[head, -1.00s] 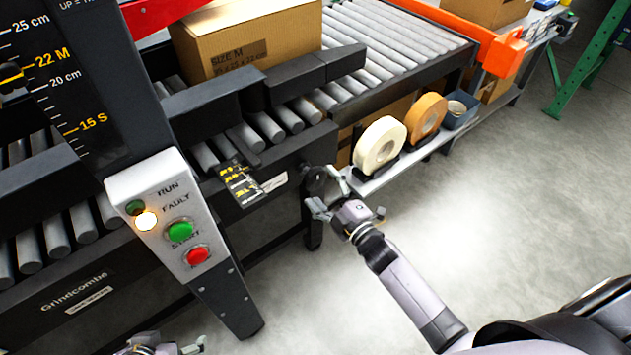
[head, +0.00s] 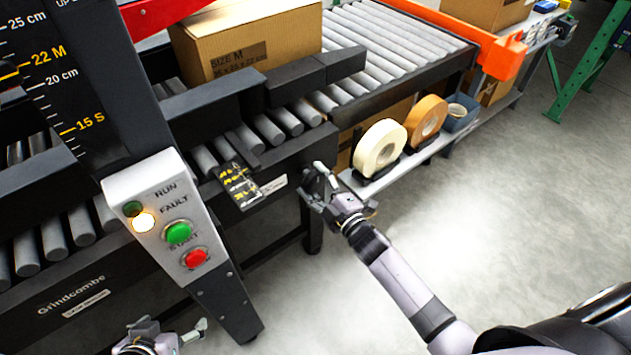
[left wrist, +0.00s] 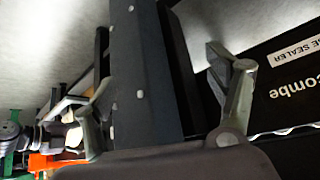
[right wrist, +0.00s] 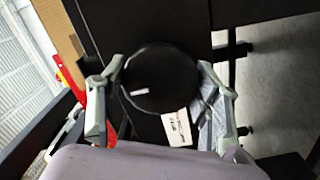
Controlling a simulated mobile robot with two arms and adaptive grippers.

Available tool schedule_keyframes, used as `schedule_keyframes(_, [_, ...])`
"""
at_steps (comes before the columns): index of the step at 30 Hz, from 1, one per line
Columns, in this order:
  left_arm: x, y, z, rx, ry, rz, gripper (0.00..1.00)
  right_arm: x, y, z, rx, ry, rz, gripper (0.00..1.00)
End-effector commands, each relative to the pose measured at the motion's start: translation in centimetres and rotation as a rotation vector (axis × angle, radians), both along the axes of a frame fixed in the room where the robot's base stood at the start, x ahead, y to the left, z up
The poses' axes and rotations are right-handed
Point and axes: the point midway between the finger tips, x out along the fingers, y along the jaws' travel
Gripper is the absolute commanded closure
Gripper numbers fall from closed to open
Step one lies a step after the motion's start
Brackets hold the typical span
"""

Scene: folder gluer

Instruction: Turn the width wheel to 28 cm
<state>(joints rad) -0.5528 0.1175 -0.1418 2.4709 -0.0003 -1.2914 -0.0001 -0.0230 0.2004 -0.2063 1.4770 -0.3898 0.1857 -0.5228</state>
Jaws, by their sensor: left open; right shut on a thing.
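The width wheel (right wrist: 158,82) is a round black knob with a white mark, on the machine's side face. In the right wrist view it sits between the fingers of my right gripper (right wrist: 162,95), which is shut on it. In the head view my right gripper (head: 318,187) covers most of the wheel. A dark scale plate (head: 238,183) with yellow markings lies beside it; its figures are too small to read. My left gripper (head: 160,338) is open and empty at the bottom of the head view, and its spread fingers show in the left wrist view (left wrist: 165,110).
A control box (head: 168,220) has a lit fault lamp, a green and a red button. A size M carton (head: 245,45) sits on the rollers behind dark guide rails. Tape rolls (head: 380,146) stand on a shelf to the right. The floor at right is clear.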

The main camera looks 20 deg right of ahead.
Motion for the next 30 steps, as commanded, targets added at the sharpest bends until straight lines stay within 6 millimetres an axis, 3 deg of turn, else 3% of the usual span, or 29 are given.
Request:
schedule_keyframes(10, [0.0, 0.0, 0.0, 0.000, 0.000, 0.000, 0.21, 0.0, 0.0, 0.0, 0.000, 0.001, 0.000, 0.69])
schedule_keyframes(17, [-0.4, 0.1, 0.0, 0.004, 0.020, 0.002, 0.21, 0.0, 0.0, 0.0, 0.013, 0.006, 0.000, 0.69])
schedule_keyframes(23, [-3.8, 1.3, -1.1, 0.039, 0.183, 0.017, 0.21, 0.0, 0.0, 0.2, 0.080, 0.030, 0.000, 0.69])
schedule_keyframes(26, [-6.5, 2.0, -1.5, 0.062, 0.302, 0.026, 0.21, 0.0, 0.0, 0.2, 0.136, 0.052, 0.000, 0.69])
schedule_keyframes(30, [-6.5, 2.0, -0.5, 0.063, 0.303, 0.026, 0.21, 0.0, 0.0, 0.3, 0.237, 0.088, 0.000, 0.69])
